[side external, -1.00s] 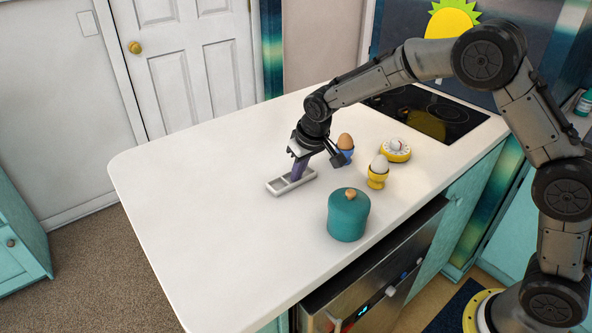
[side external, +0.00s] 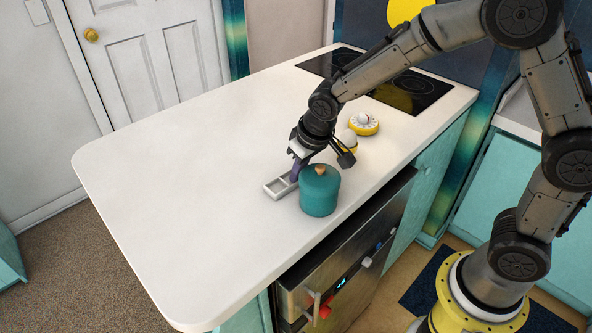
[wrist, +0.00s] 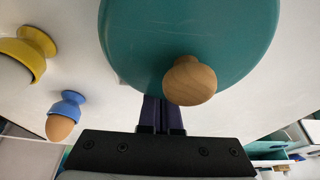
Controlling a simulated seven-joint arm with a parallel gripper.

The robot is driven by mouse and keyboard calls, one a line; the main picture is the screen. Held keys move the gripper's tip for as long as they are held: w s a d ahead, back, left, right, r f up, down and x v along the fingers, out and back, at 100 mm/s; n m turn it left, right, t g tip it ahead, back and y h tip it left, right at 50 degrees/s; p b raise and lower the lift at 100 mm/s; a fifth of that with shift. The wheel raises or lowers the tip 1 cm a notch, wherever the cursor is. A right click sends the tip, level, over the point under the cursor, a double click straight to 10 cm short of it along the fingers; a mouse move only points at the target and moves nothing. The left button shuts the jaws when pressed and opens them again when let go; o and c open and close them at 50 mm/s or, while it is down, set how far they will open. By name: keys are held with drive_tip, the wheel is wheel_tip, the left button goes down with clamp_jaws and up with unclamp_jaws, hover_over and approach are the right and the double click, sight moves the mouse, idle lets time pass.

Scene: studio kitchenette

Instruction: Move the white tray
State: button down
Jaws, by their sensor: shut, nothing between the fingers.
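The white tray (side external: 279,188) is a small, shallow, divided tray lying flat on the counter in the side view. Its right end is partly hidden behind the teal pot. My gripper (side external: 295,176) points down at that right end, its purple fingers shut with nothing between them. The fingertips appear to be within or against the tray, but the pot hides the exact contact. In the wrist view the shut fingers (wrist: 162,114) show below the pot's wooden knob, and I cannot make out the tray there.
The teal pot (side external: 319,193) stands very close to the tray and fingers. A yellow egg cup (wrist: 28,50) and a blue egg cup with a brown egg (wrist: 68,105) stand nearby. A yellow timer (side external: 364,125) is farther back. The counter's left side is clear.

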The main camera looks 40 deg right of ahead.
drive_tip(key=v, duration=0.9)
drive_tip(key=shift+s+r, duration=0.1)
drive_tip(key=shift+r, duration=0.05)
drive_tip(key=shift+d+r, duration=0.1)
drive_tip(key=shift+r, duration=0.25)
drive_tip(key=s+d+r+m+t, duration=0.1)
drive_tip(key=s+d+r+t, duration=0.1)
drive_tip(key=s+d+r, duration=0.45)
drive_tip(key=s+f, duration=0.2)
drive_tip(key=s, duration=1.4)
drive_tip(key=shift+s+d+n, duration=0.3)
drive_tip(key=shift+d+n, duration=0.1)
